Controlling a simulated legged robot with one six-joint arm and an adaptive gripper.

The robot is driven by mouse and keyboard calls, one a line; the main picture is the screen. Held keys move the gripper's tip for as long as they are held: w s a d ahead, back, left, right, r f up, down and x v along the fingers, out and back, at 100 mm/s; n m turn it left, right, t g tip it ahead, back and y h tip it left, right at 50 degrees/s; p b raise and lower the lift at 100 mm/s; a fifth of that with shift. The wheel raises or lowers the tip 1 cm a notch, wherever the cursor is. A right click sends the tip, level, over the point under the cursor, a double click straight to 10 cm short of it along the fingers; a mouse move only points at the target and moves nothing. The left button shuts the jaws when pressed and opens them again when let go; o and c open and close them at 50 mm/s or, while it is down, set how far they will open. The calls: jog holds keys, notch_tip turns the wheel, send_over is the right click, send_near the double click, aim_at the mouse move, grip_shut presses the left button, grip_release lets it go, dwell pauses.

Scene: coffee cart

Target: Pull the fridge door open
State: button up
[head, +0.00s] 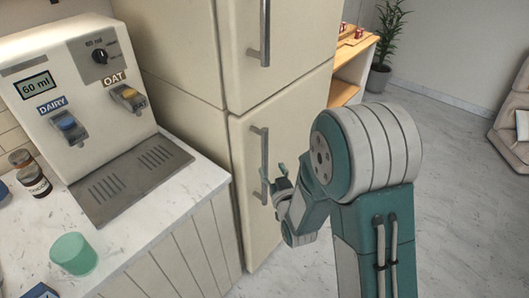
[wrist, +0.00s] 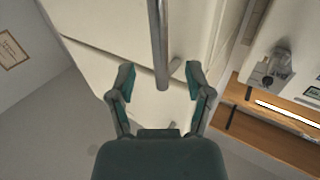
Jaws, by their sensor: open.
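The cream fridge (head: 185,48) has an upper door and a lower door (head: 258,236), with a seam between them; both look shut. The lower door has a grey vertical bar handle (head: 264,150). My gripper (head: 275,176) is open beside the lower part of that handle. In the wrist view a grey bar handle (wrist: 159,40) runs down from the top and ends between the two open fingers of my gripper (wrist: 160,78). The fingers do not close on it. Whether either finger touches the bar is not clear.
The upper door has its own handle (head: 265,35). A milk dispenser (head: 60,95) and a green cup (head: 74,254) stand on the counter left of the fridge. A wooden shelf (head: 345,90) and a potted plant (head: 385,45) are behind. The floor (head: 460,220) at right is clear.

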aim_at(266, 155)
jog(key=x, duration=0.7)
jog(key=shift+w+a, duration=0.1)
jog(key=shift+w, duration=0.2)
grip_shut()
